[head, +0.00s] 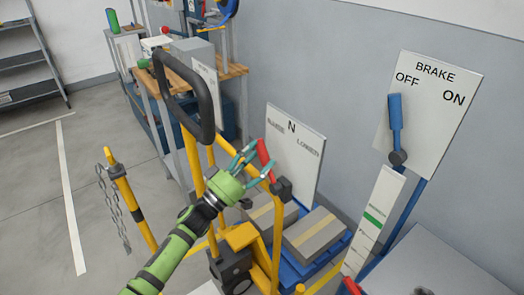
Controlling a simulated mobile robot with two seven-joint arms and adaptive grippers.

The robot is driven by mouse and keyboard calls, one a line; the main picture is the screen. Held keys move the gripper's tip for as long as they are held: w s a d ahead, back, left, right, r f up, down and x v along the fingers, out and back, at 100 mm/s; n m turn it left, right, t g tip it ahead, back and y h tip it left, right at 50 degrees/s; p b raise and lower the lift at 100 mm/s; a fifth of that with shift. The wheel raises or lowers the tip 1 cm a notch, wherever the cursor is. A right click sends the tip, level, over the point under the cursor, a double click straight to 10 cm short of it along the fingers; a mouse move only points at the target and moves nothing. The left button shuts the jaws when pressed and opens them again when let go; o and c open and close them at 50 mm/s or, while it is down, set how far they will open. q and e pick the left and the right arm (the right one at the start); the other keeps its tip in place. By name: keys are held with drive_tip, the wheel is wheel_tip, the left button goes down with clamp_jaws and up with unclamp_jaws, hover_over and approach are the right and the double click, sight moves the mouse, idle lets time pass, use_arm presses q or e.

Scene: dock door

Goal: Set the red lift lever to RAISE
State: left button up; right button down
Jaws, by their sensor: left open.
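The red lift lever (265,157) stands up from a dark pivot block (283,189) on the yellow frame, its top tilted to the left. Behind it is a white plate (305,173) marked RAISE at left, N at the top and LOWER at right. I cannot tell for sure which mark the lever lines up with. My left gripper (251,163), green with teal fingers, is open just left of the lever, its fingers spread close to the handle. Whether a finger touches it is unclear. My right gripper is not in view.
A blue brake lever (395,123) stands before a BRAKE OFF/ON plate (427,115) at right. A black loop handle (207,100) rises behind my gripper. Boxes (315,232) lie on a blue pallet. A chain (110,205) hangs from a yellow post at left. Open floor lies further left.

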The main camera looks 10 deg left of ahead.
use_arm(q)
drive_tip(key=v, duration=0.9)
drive_tip(key=shift+s+a+f, duration=0.2)
